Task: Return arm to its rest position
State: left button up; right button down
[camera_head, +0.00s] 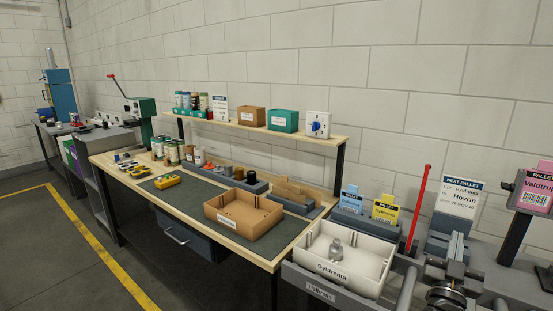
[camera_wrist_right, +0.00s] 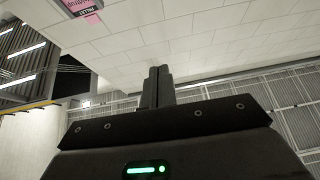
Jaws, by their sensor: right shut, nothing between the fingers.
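My right gripper (camera_wrist_right: 158,72) shows in the right wrist view with its two dark fingers pressed together and nothing between them. Behind the fingers are the white block wall and grey corrugated panels, so the fingers touch nothing visible. I cannot make out the right gripper clearly in the head view. My left gripper is in neither view.
A wooden workbench (camera_head: 103,157) holds a brown box (camera_head: 242,222), cans and tools below a shelf (camera_head: 262,128). A white tray (camera_head: 319,275) with a metal piece stands at front right, near a red lever (camera_head: 418,205). Floor at left is clear.

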jog(key=s+a+f+n+g+y, duration=0.3)
jog(key=a+f+y, duration=0.25)
jog(key=f, duration=0.45)
jog(key=s+a+f+n+g+y, duration=0.2)
jog(key=a+f+n+y, duration=0.3)
jog(key=f, duration=0.5)
jog(key=s+a+f+g+y, duration=0.15)
jog(key=s+f+g, duration=0.25)
jog(key=s, duration=0.5)
jog(key=s+a+f+g+y, duration=0.1)
jog(key=s+a+f+g, duration=0.3)
jog(key=s, duration=0.4)
jog(key=s+a+f+g+y, duration=0.1)
jog(key=s+f+g, duration=0.35)
jog(key=s, duration=0.45)
jog(key=s+f+x, duration=0.1)
jog(key=s+x, duration=0.2)
jog(key=x, duration=1)
jog(key=s+d+x, duration=0.1)
jog(key=s+x, duration=0.2)
jog(key=x, duration=1)
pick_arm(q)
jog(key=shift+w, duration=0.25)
pick_arm(e)
jog(key=s+d+f+n+g, duration=0.1)
jog(key=s+d+f, duration=0.2)
jog(key=s+f, duration=1.3)
jog(key=shift+s, duration=0.45)
